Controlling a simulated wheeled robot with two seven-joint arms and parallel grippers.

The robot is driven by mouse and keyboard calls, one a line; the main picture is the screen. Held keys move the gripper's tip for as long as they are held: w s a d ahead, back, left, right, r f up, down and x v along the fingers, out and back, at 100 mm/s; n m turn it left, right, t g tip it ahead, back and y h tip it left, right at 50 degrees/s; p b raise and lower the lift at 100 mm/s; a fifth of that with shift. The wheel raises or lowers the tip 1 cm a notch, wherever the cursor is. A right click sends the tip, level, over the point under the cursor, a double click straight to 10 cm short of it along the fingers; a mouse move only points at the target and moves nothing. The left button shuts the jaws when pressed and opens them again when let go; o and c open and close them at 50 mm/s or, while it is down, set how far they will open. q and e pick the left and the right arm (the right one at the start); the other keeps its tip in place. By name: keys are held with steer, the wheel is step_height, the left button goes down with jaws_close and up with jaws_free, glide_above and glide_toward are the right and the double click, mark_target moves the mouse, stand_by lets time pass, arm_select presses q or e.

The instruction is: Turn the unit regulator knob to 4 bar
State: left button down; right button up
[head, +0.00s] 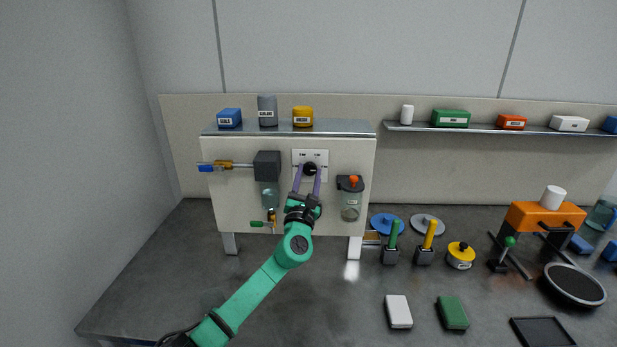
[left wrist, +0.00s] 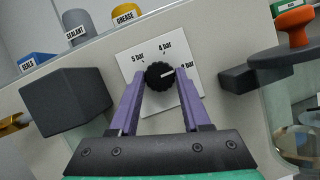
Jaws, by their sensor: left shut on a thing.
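The black regulator knob (head: 310,168) sits on a white scale plate (head: 323,157) on the front of the upright panel. It shows larger in the left wrist view (left wrist: 158,77), with a white pointer mark aimed right, roughly toward a partly hidden bar label. The "4 bar" label (left wrist: 165,48) is above the knob and the "5 bar" label (left wrist: 138,58) is at its upper left. My left gripper (head: 309,172) has its purple fingers on either side of the knob and is shut on it. My right gripper is in no view.
A dark grey box (head: 267,164) with a brass fitting is left of the plate. A jar with an orange-topped dark cap (head: 353,184) is to the right. Labelled containers stand on the panel's top shelf (head: 345,128). Several parts lie on the table at right.

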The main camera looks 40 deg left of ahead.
arm_select(q)
steer(key=n+b, duration=0.1)
steer(key=n+y+b, duration=0.1)
steer(key=n, duration=0.1)
steer(key=shift+d+f+g+b, duration=0.1)
steer(key=shift+f+g+b, duration=0.2)
steer(key=n+y+b, duration=0.1)
steer(key=n, duration=0.1)
steer(key=n+g+y+b, duration=0.1)
steer(key=n, duration=0.1)
steer(key=shift+w+g, duration=0.15)
steer(key=shift+g, duration=0.15)
steer(key=n+g+b, duration=0.1)
steer(key=n, duration=0.1)
steer(key=n+g+y+b, duration=0.1)
steer(key=n, duration=0.2)
steer(key=shift+d+r+b, duration=0.1)
steer(key=shift+d+b, duration=0.05)
steer(key=shift+b, duration=0.25)
steer(key=shift+w+r+n+g+y+b, duration=0.1)
steer(key=shift+n+g+y+b, duration=0.3)
steer(key=shift+n, duration=0.7)
steer(key=shift+r+n+g+y+b, duration=0.15)
steer(key=shift+n+g+b, duration=0.3)
steer(key=shift+n, duration=0.65)
steer(key=shift+g, duration=0.25)
steer(key=shift+c, duration=1.8)
jaws_free()
